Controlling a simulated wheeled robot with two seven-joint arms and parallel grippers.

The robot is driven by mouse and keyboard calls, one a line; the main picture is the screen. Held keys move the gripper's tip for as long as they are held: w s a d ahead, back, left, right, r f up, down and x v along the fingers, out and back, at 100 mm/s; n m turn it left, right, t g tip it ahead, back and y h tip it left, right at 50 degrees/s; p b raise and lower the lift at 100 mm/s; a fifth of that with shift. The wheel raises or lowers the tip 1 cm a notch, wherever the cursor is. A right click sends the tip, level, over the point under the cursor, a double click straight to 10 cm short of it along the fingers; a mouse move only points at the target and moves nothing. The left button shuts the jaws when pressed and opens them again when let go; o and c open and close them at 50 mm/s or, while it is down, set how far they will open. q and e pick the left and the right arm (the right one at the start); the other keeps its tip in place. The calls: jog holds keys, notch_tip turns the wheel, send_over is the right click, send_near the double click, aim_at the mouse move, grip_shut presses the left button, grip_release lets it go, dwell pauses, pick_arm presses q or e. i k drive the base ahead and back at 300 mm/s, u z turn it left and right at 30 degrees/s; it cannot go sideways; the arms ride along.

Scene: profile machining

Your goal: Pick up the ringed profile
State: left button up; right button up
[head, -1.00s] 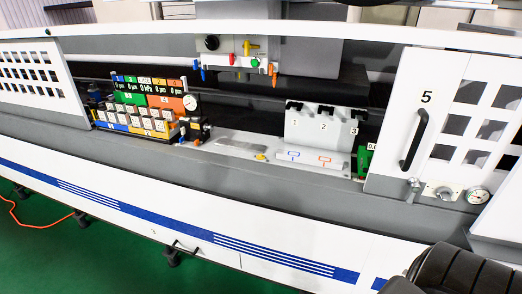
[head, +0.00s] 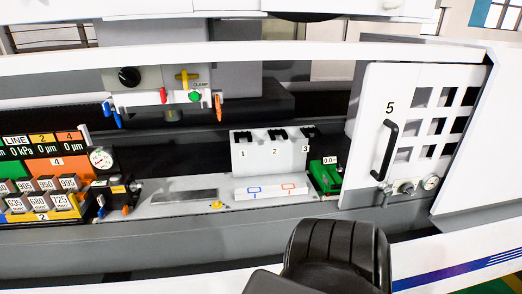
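I cannot make out a profile with a ring around it in the head view. A white holder (head: 262,158) with slots numbered 1, 2 and 3 stands inside the machine, with black pieces at the tops of its slots. In front of it lies a pale strip (head: 272,192) with a blue outline and a red outline. Neither gripper shows. A dark ribbed part of my own body covers the bottom middle of the view.
A white door (head: 421,85) marked 5 with a black handle is at the right. A green block (head: 324,176) sits beside the holder. A clamp unit (head: 165,93) hangs above. A colored panel with numbered blocks (head: 45,198) stands at left.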

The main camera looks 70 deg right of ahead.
aim_at(252, 192)
jog(key=z, duration=0.45)
jog(key=i, duration=0.95)
jog(key=z, duration=0.7)
